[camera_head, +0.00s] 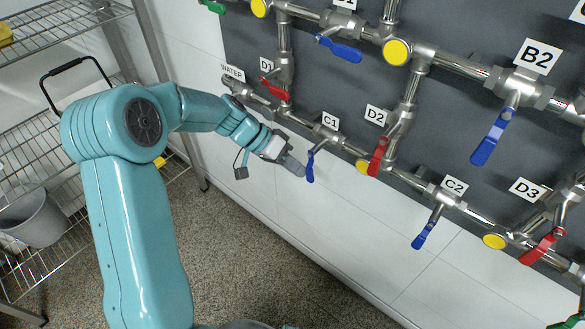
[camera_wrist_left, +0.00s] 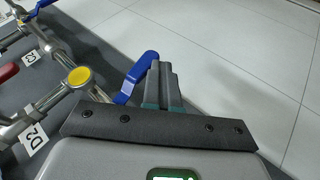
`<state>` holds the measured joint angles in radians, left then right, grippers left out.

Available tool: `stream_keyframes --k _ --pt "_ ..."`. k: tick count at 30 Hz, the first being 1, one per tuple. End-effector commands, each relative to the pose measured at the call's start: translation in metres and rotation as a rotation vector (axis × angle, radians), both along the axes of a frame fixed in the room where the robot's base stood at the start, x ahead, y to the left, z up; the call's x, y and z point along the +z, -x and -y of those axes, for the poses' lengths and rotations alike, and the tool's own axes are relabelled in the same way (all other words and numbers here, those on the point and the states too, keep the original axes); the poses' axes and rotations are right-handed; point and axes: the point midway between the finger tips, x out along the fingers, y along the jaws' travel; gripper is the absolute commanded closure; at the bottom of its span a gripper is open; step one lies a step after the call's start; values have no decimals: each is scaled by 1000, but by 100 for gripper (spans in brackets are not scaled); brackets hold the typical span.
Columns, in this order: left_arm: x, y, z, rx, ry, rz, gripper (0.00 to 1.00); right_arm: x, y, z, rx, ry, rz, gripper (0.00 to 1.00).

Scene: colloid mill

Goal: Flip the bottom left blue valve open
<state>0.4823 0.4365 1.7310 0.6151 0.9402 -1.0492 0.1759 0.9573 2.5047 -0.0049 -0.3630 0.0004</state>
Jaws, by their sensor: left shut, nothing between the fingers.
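The bottom left blue valve handle (camera_head: 310,166), below the label C1, hangs down from the lower pipe. My left gripper (camera_head: 297,168) is just to its left in the head view, with its fingers shut and nothing between them. In the left wrist view the same blue handle (camera_wrist_left: 137,78) lies right beside the shut fingertips (camera_wrist_left: 161,75), on their left. I cannot tell whether they touch. My right gripper is not in view.
Red handles D1 (camera_head: 274,89) and D2 (camera_head: 377,157) flank the C1 valve, with a yellow cap (camera_head: 361,166) to its right. Blue handle C2 (camera_head: 426,234) hangs further right. A wire shelf (camera_head: 35,160) stands at left. The white wall (camera_head: 290,215) below the pipes is clear.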

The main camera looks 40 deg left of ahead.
Motion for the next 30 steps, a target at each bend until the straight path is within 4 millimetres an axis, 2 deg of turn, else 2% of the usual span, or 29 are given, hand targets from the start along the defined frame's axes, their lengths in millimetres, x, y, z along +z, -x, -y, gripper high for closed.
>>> stream_keyframes --k 1,12,21,28,30 --pt "-9 0 2 -1 32 -2 100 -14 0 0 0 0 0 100" --pt "-15 1 19 0 366 -29 100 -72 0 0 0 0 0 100" --pt "-13 3 35 0 651 -52 100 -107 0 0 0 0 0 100" --pt "-9 4 47 -1 870 -70 100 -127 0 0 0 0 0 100" --pt "-5 4 50 -2 887 -68 100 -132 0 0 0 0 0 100"
